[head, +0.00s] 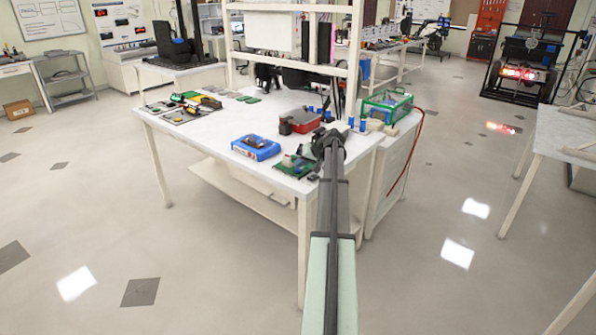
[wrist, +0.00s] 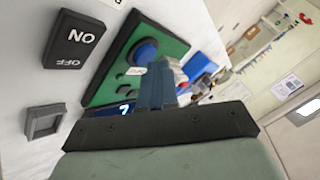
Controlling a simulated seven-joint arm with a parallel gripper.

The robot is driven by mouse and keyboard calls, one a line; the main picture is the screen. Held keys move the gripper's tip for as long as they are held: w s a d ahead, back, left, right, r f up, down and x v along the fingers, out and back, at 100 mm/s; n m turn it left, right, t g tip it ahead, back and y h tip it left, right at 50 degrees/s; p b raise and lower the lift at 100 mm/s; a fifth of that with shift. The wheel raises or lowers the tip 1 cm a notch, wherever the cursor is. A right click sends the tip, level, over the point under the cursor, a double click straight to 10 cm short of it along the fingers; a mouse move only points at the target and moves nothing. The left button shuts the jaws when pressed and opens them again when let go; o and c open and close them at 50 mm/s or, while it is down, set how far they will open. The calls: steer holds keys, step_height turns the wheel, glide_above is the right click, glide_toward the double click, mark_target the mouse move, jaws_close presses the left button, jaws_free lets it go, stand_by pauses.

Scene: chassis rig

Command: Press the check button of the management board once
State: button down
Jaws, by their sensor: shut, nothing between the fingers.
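A green board (wrist: 178,48) with a dark frame lies ahead of my gripper in the wrist view. It bears a round blue button (wrist: 142,52), a small pale label beside it, and a small display with a light digit (wrist: 124,110). My gripper (wrist: 160,68) is shut and empty. Its fingertips overlap the board in the picture, just right of the blue button; I cannot tell whether they touch it. In the head view my gripper (head: 322,150) is over the table's front right corner, beside a green board (head: 293,166); its fingertips are not clear there. No check label is readable.
A black ON/OFF switch (wrist: 78,38) and a grey square frame (wrist: 45,122) are left of the board. White frame posts rise behind.

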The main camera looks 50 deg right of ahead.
mark_target(300, 170)
steer(key=shift+f, duration=0.4)
stand_by(0.4)
stand_by(0.4)
steer(key=shift+r, duration=0.85)
steer(key=shift+r, duration=0.15)
steer(key=shift+r, duration=2.35)
